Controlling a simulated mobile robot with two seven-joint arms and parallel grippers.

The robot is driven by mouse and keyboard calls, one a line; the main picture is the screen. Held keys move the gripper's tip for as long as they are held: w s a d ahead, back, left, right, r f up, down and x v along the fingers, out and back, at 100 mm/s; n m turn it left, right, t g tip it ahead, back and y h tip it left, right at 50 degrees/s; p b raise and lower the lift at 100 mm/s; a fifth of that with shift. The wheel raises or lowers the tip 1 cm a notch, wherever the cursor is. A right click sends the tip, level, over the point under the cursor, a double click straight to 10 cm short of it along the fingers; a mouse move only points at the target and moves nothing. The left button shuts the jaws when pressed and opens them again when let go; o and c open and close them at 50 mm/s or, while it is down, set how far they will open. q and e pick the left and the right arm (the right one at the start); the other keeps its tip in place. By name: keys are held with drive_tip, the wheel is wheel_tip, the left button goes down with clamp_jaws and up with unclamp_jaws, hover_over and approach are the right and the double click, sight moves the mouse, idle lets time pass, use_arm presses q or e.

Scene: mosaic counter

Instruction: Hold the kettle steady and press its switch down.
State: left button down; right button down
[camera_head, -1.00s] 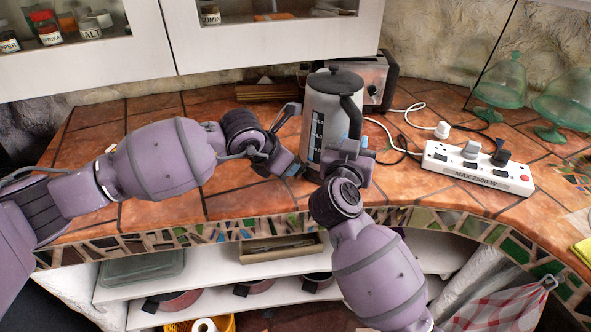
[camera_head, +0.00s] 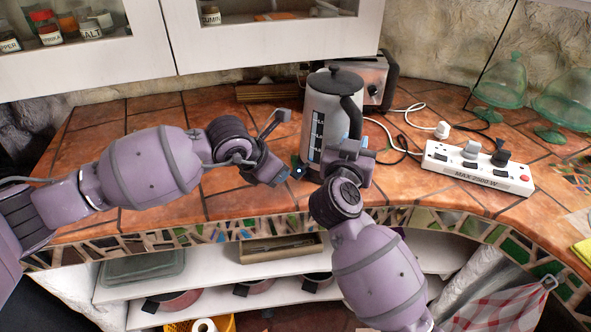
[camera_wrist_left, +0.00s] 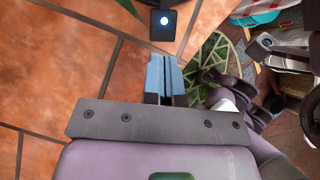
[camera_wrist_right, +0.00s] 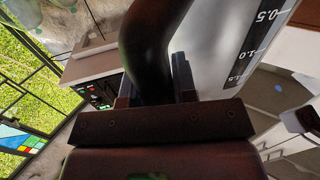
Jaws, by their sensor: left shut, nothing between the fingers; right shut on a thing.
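The grey kettle (camera_head: 331,110) with black lid and handle stands upright on the tiled counter. My right gripper (camera_head: 350,150) is shut on its black handle (camera_wrist_right: 152,45); the kettle's level marks show beside the handle in the right wrist view. The small dark switch (camera_wrist_left: 164,24), with a bright bluish-white light on it, shows just past my left fingertips in the left wrist view. My left gripper (camera_wrist_left: 166,72) is shut and empty, apart from the switch. In the head view the left gripper (camera_head: 284,176) is low at the kettle's left side. Whether the switch is down I cannot tell.
A toaster (camera_head: 368,75) stands behind the kettle. A white power strip (camera_head: 470,172) with plugs and cables lies to the right. Green glass domes (camera_head: 502,80) stand at the back right. The counter left of the kettle is mostly clear. Wall cabinets hang above.

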use_arm(q)
drive_tip(key=shift+s+a+r, duration=0.15)
drive_tip(key=shift+a+r, duration=0.05)
drive_tip(key=v, duration=1.1)
drive_tip(key=shift+s+a+r, duration=0.2)
drive_tip(key=shift+r, duration=0.1)
use_arm(e)
drive_tip(key=c, duration=0.8)
unclamp_jaws()
drive_tip(key=shift+s, duration=0.15)
